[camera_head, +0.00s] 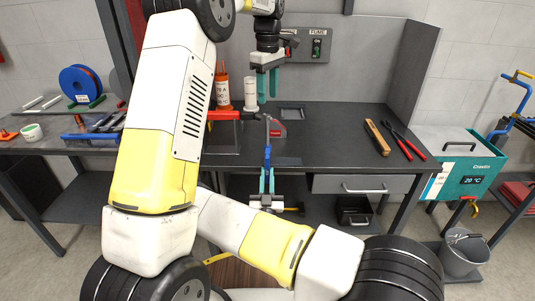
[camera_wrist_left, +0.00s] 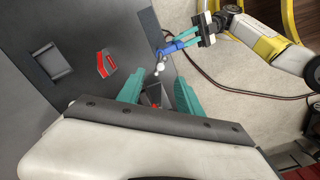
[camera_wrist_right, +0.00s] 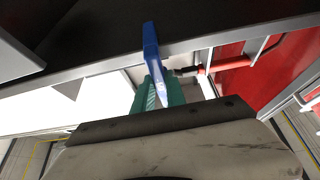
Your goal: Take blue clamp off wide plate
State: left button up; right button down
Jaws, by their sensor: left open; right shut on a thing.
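The blue clamp (camera_head: 267,158) is held by my right gripper (camera_head: 267,182) at the bench's front edge, with its thin grey bar pointing up over the bench top. In the right wrist view the clamp (camera_wrist_right: 152,50) stands between the teal fingers (camera_wrist_right: 157,92). The left wrist view shows the clamp (camera_wrist_left: 178,46) in the right gripper (camera_wrist_left: 207,34). My left gripper (camera_head: 267,86) is open, pointing down above the bench, its fingers (camera_wrist_left: 158,94) apart and empty. I cannot tell which surface is the wide plate, nor whether the clamp touches it.
The dark bench (camera_head: 335,135) carries a red part (camera_head: 277,129), a small grey tray (camera_head: 291,114), an orange bottle (camera_head: 222,92), a white cylinder (camera_head: 250,94) and red-handled pliers (camera_head: 408,146). A teal box (camera_head: 468,178) stands at right.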

aim_at(268, 115)
pick_arm(q)
jog(key=shift+f, duration=3.5)
grip_shut()
jog(key=n, duration=0.3)
jog(key=shift+n, duration=0.4)
jog(key=n, duration=0.3)
jog(key=shift+n, duration=0.3)
jog(key=n, duration=0.4)
jog(key=shift+r+n, duration=0.1)
jog(key=shift+n, duration=0.2)
